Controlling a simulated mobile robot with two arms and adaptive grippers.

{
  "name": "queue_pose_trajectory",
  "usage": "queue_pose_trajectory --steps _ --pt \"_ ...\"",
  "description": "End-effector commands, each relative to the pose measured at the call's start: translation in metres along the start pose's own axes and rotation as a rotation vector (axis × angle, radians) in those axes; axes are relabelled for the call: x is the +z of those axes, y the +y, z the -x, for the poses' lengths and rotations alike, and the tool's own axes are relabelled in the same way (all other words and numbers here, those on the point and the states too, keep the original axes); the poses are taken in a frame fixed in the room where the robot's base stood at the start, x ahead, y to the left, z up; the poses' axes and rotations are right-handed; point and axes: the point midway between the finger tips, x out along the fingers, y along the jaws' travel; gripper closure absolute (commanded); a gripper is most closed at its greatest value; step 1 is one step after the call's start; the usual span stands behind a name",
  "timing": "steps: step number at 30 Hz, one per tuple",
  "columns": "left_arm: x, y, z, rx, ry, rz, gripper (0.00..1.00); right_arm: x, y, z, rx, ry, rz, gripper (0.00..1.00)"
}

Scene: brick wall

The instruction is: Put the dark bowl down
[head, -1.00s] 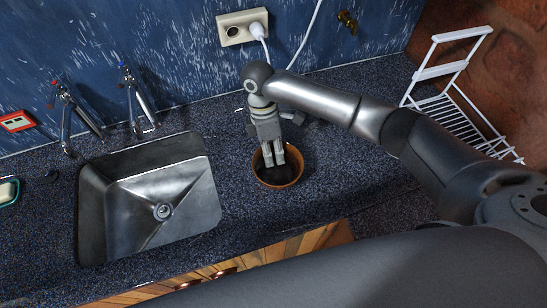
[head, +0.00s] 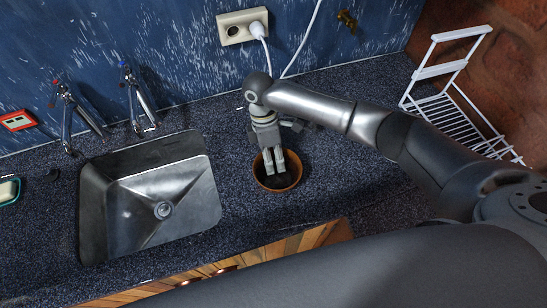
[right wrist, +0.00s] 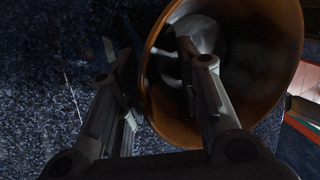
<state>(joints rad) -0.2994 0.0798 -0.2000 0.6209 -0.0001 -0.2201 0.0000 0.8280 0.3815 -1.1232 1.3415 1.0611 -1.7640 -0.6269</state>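The dark bowl (head: 257,180), brown-rimmed with a dark inside, is upright on the speckled counter, to the right of the sink. My right gripper (head: 274,168) points down at it, with its fingers over the bowl's opening in the head view. In the right wrist view the bowl (right wrist: 280,75) fills the upper right. There my right gripper (right wrist: 155,60) has its fingers apart, one inside the bowl and one outside its wall, with a visible gap beside the wall. My left gripper is not in view.
A metal sink (head: 125,210) with two taps lies to the left. A white wire rack (head: 455,125) stands at the right. A socket with a plug (head: 242,27) is on the blue wall behind. The counter (head: 340,185) right of the bowl is clear.

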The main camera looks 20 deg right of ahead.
Motion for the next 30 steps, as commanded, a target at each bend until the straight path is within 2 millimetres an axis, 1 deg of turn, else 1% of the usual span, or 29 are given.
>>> queue_pose_trajectory --steps 3,7,11,15,21,25,30 --pt "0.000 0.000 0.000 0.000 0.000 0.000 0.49 0.000 0.000 0.001 0.001 0.000 -0.001 0.67" --pt "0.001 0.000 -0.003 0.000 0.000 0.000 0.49 0.000 0.001 0.009 0.003 0.002 -0.001 0.67" --pt "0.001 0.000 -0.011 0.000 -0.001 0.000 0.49 -0.001 0.001 0.031 0.005 0.003 0.001 0.67" --pt "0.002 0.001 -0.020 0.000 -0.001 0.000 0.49 -0.001 0.002 0.063 0.005 0.003 0.000 0.67" --pt "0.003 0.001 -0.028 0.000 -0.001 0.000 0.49 0.000 0.001 0.103 0.003 0.000 0.000 0.67" --pt "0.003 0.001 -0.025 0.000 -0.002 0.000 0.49 0.000 0.000 0.117 0.001 0.000 0.000 0.67" --pt "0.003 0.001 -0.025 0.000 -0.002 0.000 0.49 0.000 0.000 0.122 -0.001 0.000 -0.001 0.67"
